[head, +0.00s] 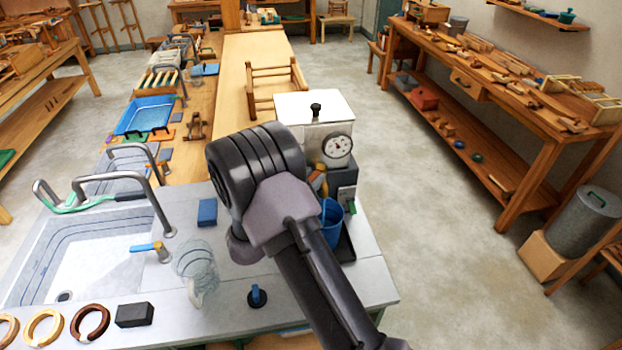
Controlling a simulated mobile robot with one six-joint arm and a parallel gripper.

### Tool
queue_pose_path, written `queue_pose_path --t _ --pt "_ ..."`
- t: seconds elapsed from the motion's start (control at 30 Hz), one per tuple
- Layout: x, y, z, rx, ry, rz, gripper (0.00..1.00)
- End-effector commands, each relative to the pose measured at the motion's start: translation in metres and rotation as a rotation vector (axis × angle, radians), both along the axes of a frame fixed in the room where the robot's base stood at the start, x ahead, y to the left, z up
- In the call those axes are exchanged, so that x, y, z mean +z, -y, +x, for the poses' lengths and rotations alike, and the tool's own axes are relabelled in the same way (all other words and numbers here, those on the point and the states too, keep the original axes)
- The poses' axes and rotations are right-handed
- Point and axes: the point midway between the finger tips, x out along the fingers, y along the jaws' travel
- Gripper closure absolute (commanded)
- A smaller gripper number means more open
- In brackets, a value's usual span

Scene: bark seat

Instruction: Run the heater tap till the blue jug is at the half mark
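The heater (314,108) is a white box with a black knob on top and a round dial on its front, standing at the counter's right side. Its tap (318,178) is a small brass-orange piece below the box, partly hidden by my arm. The blue jug (332,222) stands beneath the tap on a dark tray (346,246). My arm covers its left part. The water level and half mark cannot be made out. I cannot tell whether water is running. My arm crosses in front of the heater, and my gripper's fingers do not show.
A clear glass jug (195,268), blue sponge (207,212) and blue-topped black object (257,296) stand on the counter. A sink (85,255) with curved metal pipes lies left. A long bench runs behind. Open floor (440,230) lies right, before a tool-covered workbench (500,75).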

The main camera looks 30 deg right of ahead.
Motion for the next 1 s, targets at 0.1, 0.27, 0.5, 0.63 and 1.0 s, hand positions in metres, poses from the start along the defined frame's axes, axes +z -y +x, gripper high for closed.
queue_pose_path --t 0.1,0.27,0.5,0.63,1.0 --pt "0.0000 -0.0002 -0.0001 0.000 0.000 0.000 0.97" --pt "0.0000 -0.0002 -0.0001 0.000 0.000 0.000 1.00" --pt "0.0000 -0.0003 -0.0001 0.000 0.000 0.000 1.00" --pt "0.0000 -0.0003 -0.0001 0.000 0.000 0.000 1.00" --pt "-0.0001 -0.0003 -0.0001 0.000 0.000 0.000 1.00"
